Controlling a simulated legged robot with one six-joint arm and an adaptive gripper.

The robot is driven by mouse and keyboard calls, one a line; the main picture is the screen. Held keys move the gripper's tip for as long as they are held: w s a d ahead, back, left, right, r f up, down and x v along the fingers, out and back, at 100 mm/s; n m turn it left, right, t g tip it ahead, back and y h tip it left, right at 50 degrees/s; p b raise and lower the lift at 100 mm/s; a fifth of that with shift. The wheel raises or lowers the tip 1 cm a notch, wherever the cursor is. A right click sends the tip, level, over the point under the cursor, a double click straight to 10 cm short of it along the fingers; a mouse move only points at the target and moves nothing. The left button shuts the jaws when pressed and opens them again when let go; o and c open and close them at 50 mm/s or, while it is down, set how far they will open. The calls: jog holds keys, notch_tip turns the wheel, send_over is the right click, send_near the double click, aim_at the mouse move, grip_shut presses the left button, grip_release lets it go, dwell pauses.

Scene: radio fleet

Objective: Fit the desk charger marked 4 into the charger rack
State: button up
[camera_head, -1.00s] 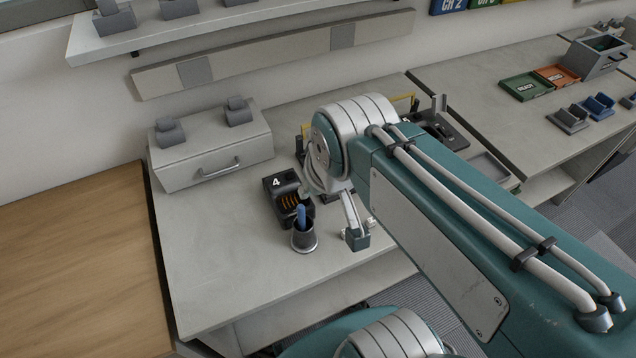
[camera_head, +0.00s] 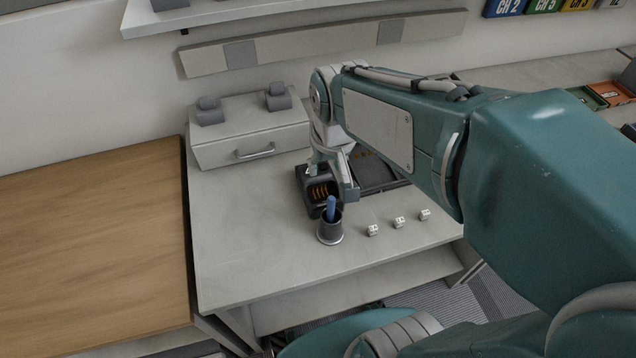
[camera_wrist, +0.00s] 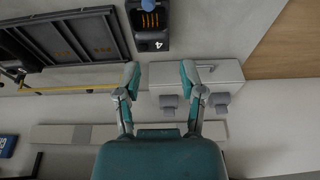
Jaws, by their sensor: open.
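The desk charger marked 4 (camera_head: 305,179) is a black block with orange contacts in its pocket. It stands on the light worktop, partly behind my gripper (camera_head: 334,180) in the head view. In the wrist view the charger (camera_wrist: 157,35) is upside down at the top centre, its white 4 readable. My gripper (camera_wrist: 160,76) is open and empty there, its two fingers spread apart, with the charger beyond the fingertips. The charger rack seems to be the dark ribbed tray (camera_wrist: 108,35) beside the charger; in the head view this tray (camera_head: 385,184) is partly hidden by my arm.
A dark cup (camera_head: 330,238) with a blue stick stands just in front of the charger. Several small white cubes (camera_head: 399,222) lie along the worktop's front. A drawer box (camera_head: 222,150) with two grey holders stands behind left. The left worktop is clear.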

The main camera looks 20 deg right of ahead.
aim_at(307, 196)
jog(key=w+f+g, duration=0.1)
jog(key=w+f, duration=0.1)
jog(key=f, duration=0.1)
jog(key=w+a+f+g, duration=0.1)
jog(key=w+f, duration=0.2)
jog(key=f, duration=0.1)
jog(key=w+a+f, duration=0.1)
jog(key=w+f, duration=0.2)
jog(key=f, duration=0.1)
jog(key=shift+f+g, duration=0.15)
jog(key=shift+g, duration=0.25)
notch_tip(307, 196, down, 6)
jog(key=shift+r, duration=0.1)
jog(key=f, duration=0.5)
jog(key=shift+w+d+f, duration=0.1)
jog(key=shift+w, duration=0.15)
grip_shut()
